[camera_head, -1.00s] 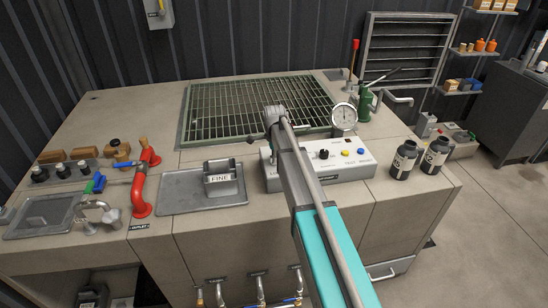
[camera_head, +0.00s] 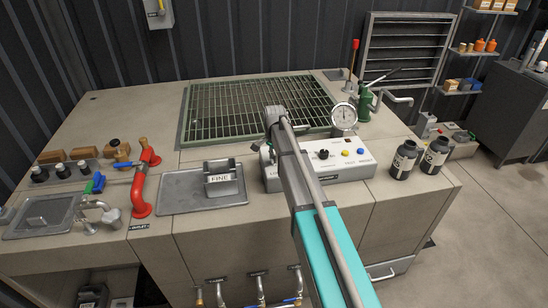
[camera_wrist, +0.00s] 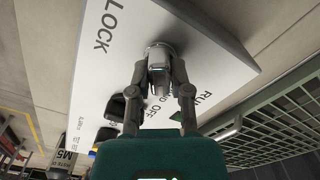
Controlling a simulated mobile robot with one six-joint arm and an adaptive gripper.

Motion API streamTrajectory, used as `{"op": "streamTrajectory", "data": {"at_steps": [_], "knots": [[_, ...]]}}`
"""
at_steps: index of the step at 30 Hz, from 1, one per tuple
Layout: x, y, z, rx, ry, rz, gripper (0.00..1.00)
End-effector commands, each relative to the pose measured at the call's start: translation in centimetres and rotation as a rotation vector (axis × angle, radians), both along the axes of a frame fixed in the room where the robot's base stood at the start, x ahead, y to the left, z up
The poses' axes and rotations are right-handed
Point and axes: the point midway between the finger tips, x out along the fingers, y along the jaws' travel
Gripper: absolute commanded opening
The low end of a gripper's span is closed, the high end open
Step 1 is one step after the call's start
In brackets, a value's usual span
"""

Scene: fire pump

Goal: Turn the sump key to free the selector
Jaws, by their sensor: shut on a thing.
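The white control box (camera_head: 345,168) stands on the bench in the head view, partly hidden by my arm. In the wrist view its face (camera_wrist: 105,65) carries the words LOCK and RUN. The round metal sump key switch (camera_wrist: 158,50) stands out from that face. My gripper (camera_wrist: 159,82) is shut on the sump key (camera_wrist: 159,75), with one finger on each side. Fingers and key are hidden behind my arm in the head view. A black selector knob (camera_wrist: 115,107) sits beside the key in the wrist view, close to the left finger.
A pressure gauge (camera_head: 344,117) stands behind the box, with a green hand pump (camera_head: 367,103) nearby. Two dark bottles (camera_head: 404,160) stand to the right. A tray (camera_head: 180,195) with a FINE block lies left of my arm. A green grating (camera_head: 235,108) lies behind.

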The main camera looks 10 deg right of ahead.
Motion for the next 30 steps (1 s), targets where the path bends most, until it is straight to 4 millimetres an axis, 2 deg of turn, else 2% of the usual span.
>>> {"op": "streamTrajectory", "data": {"at_steps": [21,30], "knots": [[0.01,0.04,0.00,0.000,0.000,0.678,0.00],[0.00,0.06,0.00,0.000,0.000,0.898,0.00]]}}
